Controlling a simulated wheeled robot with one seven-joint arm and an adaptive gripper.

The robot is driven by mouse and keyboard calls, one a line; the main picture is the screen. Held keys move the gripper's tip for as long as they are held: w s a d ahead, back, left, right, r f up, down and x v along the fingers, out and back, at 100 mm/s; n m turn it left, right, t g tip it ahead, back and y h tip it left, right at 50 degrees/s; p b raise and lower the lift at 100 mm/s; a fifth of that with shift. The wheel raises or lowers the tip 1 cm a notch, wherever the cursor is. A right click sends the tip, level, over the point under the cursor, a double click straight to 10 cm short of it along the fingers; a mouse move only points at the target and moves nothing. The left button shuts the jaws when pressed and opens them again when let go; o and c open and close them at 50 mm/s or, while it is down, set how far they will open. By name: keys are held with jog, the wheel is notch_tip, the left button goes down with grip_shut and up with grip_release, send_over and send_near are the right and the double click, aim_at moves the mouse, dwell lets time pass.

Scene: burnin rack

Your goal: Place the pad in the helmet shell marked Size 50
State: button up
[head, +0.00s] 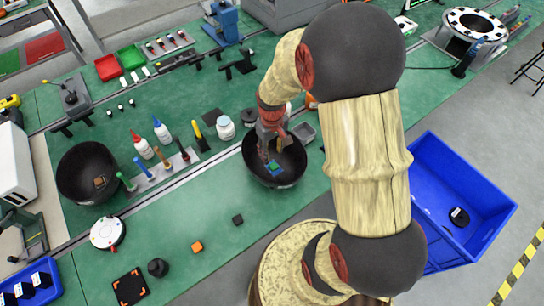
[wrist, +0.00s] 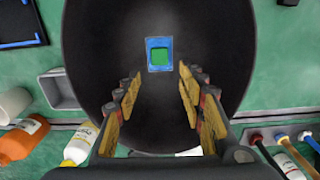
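Two dark bowl-like helmet shells stand on the green bench. My gripper (head: 268,146) points down into the right shell (head: 290,176); this shell fills the middle of the wrist view (wrist: 100,50). A small blue-framed green square (head: 274,167) lies on its inner floor and also shows in the wrist view (wrist: 159,55), beyond my fingertips. I cannot tell whether it is the pad or a marking. My fingers (wrist: 157,80) are spread, with nothing between them. The left shell (head: 75,165) has a small brownish square (head: 99,181) inside. No size marking is readable.
An orange block (head: 196,247) and a dark block (head: 237,219) lie on the bench front. Bottles and a tool rack (head: 160,170) stand between the shells. A grey tray (head: 303,132) is close behind the right shell. A blue bin (head: 470,190) is at right.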

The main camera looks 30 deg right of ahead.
jog(key=s+a+r+t, duration=0.1)
jog(key=s+a+r, duration=0.15)
jog(key=r, duration=0.75)
jog(key=s+a+r+t, duration=0.15)
jog(key=a+r, duration=0.25)
jog(key=r, duration=0.6)
jog(key=s+a+r+t, duration=0.3)
jog(key=s+a+r, duration=0.2)
jog(key=s+r, duration=0.4)
jog(key=shift+s+a+r+p, duration=0.25)
jog(key=shift+r+p, duration=0.2)
jog(key=shift+r, duration=0.1)
jog(key=shift+f+b, duration=0.85)
jog(key=shift+c, duration=1.1)
